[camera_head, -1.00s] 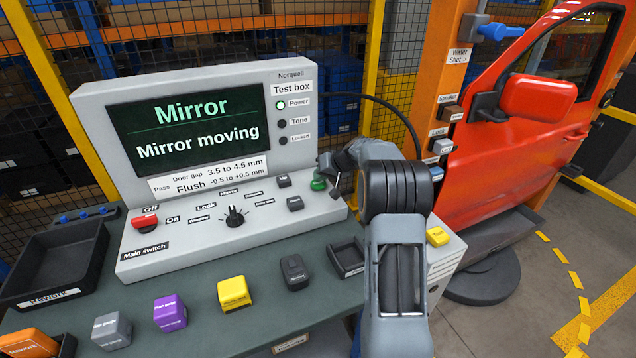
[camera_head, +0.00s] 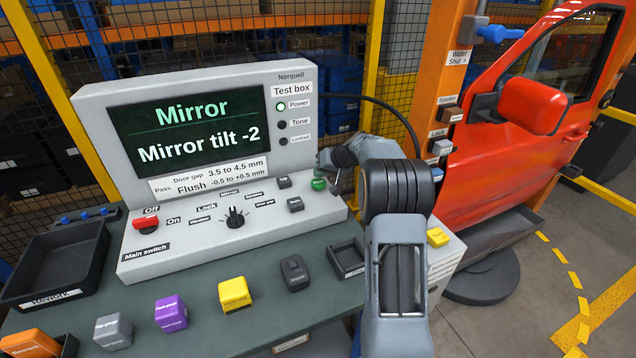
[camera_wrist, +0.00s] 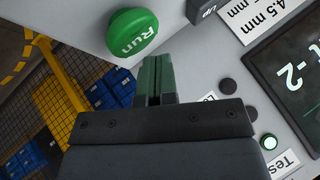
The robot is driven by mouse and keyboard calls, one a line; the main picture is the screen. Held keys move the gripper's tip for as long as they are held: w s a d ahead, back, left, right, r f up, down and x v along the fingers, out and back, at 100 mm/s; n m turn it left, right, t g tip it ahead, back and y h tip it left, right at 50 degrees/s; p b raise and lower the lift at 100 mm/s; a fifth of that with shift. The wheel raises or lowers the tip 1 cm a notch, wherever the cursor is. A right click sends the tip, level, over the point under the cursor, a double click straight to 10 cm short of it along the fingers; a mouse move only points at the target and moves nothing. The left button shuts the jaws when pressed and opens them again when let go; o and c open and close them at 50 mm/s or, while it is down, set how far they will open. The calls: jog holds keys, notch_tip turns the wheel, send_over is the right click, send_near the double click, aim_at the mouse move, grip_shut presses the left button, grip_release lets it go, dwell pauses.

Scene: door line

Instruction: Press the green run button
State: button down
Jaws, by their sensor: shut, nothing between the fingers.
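The green run button (camera_head: 318,184) is a round knob at the right end of the test box's sloped panel. In the wrist view the green button (camera_wrist: 132,32), marked "Run", stands just beyond my fingertips and slightly to their left. My gripper (camera_head: 326,160) is shut and empty, close above and beside the button. In the wrist view its closed fingers (camera_wrist: 155,60) point toward the button's side; a gap seems to show, but I cannot tell exact contact. The test box screen (camera_head: 188,127) reads "Mirror" and "Mirror tilt -2".
The "Up" button (camera_head: 284,182) and another dark button (camera_head: 295,204) sit left of the run button. A rotary selector (camera_head: 235,216) and a red main switch (camera_head: 145,223) are farther left. Coloured blocks and trays lie in front. A red car door (camera_head: 510,160) with a mirror stands right.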

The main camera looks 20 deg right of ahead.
jog(key=shift+r+p, duration=1.25)
jog(key=shift+r, duration=1.25)
jog(key=shift+r, duration=0.15)
notch_tip(320, 180, up, 8)
jog(key=p, duration=0.5)
send_over(320, 181)
jog(key=shift+r, duration=0.15)
